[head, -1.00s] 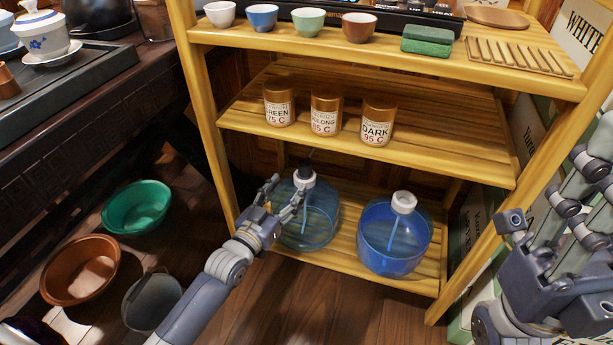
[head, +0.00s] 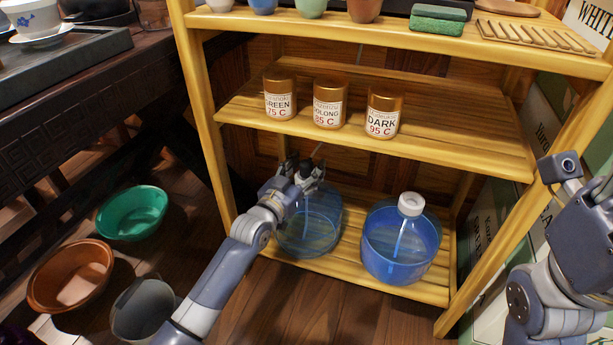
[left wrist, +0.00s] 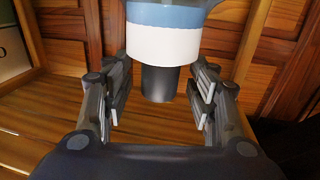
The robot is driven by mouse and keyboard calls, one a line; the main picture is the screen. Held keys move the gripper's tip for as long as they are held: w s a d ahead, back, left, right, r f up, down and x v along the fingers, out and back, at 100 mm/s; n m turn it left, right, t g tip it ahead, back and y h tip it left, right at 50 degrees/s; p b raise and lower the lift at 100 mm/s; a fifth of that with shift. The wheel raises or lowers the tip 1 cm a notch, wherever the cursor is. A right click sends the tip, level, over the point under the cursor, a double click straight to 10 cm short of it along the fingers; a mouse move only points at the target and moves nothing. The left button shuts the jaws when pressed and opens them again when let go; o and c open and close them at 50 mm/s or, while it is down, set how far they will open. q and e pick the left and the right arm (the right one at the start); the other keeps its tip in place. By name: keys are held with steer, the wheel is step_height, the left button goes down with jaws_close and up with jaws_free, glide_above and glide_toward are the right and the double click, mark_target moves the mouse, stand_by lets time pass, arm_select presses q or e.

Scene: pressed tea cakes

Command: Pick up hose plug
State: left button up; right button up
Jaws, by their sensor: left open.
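The hose plug (left wrist: 158,86) is a dark grey cylinder sticking out of the white collar (left wrist: 165,42) of the left blue water bottle (head: 308,225), on the bottom shelf. My left gripper (head: 303,172) is at the top of that bottle and hides the plug in the head view. In the left wrist view my left gripper (left wrist: 160,95) is open, with a finger on each side of the plug and visible gaps between. My right gripper (head: 595,225) is at the right edge of the head view, away from the bottles; its fingertips are cut off.
A second blue bottle (head: 401,245) with a white cap (head: 411,204) stands to the right on the bottom shelf. The middle shelf (head: 450,152) with three tea tins is above. A green basin (head: 132,213), a brown basin (head: 70,277) and a grey bucket (head: 143,308) stand on the floor.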

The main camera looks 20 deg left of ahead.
arm_select(q)
steer(key=shift+w, duration=0.15)
steer(key=c, duration=1.2)
steer(key=shift+r, duration=0.15)
